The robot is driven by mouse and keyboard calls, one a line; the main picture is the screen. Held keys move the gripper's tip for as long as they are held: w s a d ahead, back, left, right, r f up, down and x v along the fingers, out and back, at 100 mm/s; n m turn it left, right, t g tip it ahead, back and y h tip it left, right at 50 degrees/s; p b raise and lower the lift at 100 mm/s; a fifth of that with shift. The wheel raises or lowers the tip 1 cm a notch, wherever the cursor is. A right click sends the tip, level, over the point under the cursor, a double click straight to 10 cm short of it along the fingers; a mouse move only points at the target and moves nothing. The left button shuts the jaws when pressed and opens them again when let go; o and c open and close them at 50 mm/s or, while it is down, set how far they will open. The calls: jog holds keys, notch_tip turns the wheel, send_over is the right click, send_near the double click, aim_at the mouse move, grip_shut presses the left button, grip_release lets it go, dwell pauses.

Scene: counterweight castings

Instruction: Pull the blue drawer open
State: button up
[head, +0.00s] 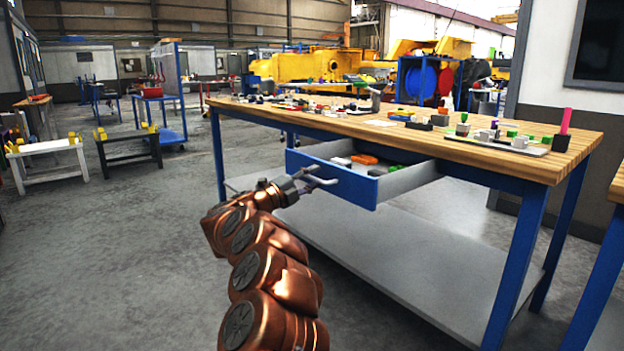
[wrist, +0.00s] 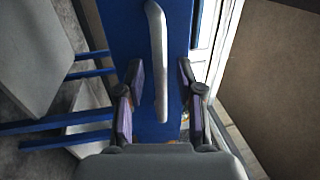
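The blue drawer (head: 331,180) under the wooden bench top is pulled out, and several small parts lie inside it. Its blue front also shows in the wrist view (wrist: 179,30). A pale metal bar handle (wrist: 157,45) is on that front. My gripper (head: 316,182) is at the handle, at the drawer's front. In the wrist view, the two dark fingers of my gripper (wrist: 160,75) stand apart on either side of the handle, with gaps visible on both sides. The gripper looks open around the bar, not clamped on it.
The wooden workbench (head: 480,140) has blue legs and a grey lower shelf (head: 400,270). Small coloured parts are spread on its top. Open concrete floor (head: 110,260) lies to the left. A white low table (head: 45,147) and a dark one (head: 128,142) stand farther back.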

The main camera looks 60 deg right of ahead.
jog(key=shift+a, duration=0.1)
jog(key=v, duration=1.1)
jog(key=shift+a, duration=0.4)
jog(key=shift+w, duration=0.15)
